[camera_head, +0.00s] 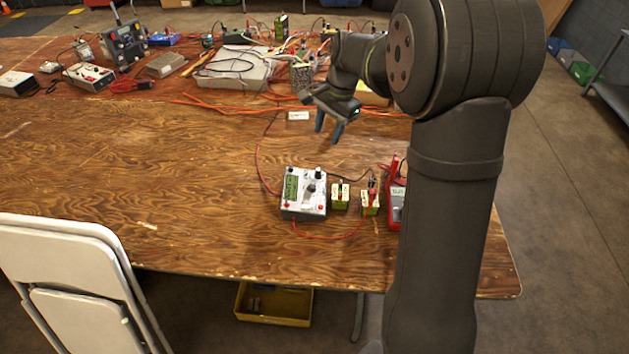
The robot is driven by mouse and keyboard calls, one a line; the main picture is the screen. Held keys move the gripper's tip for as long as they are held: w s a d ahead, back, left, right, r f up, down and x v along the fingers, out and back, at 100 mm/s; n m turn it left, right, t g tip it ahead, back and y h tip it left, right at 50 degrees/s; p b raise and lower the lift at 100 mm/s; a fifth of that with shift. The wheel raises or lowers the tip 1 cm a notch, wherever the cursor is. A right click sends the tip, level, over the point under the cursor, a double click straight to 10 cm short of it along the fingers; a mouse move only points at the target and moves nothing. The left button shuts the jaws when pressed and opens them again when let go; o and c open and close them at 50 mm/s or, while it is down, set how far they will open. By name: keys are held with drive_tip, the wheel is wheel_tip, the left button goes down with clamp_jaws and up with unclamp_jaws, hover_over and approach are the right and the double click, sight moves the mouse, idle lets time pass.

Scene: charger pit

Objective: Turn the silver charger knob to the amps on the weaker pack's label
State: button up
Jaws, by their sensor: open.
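The charger (304,193) is a pale box with a greenish display, red and dark terminals and a silver knob (309,188) on its top face. It stands on the wooden table near the front edge. Two small green packs with pale labels, a left pack (340,196) and a right pack (370,203), stand just right of it. The label writing and knob setting are too small to read. My gripper (329,127) is open and empty, fingers pointing down, above the table behind the charger and apart from it.
A red meter (396,200) stands right of the packs, partly hidden by my arm. Red and black leads run around the charger and packs. Instruments and cables crowd the back. The table's left middle is clear. A chair (75,262) stands front left.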

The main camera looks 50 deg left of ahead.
drive_tip(key=f+n, duration=0.2)
drive_tip(key=n, duration=0.5)
approach(313, 185)
drive_tip(key=f, duration=0.2)
drive_tip(key=s+f, duration=0.1)
drive_tip(key=f, duration=0.2)
drive_tip(key=a+f, duration=0.1)
drive_tip(key=f, duration=0.2)
drive_tip(key=shift+s, duration=0.2)
clamp_jaws()
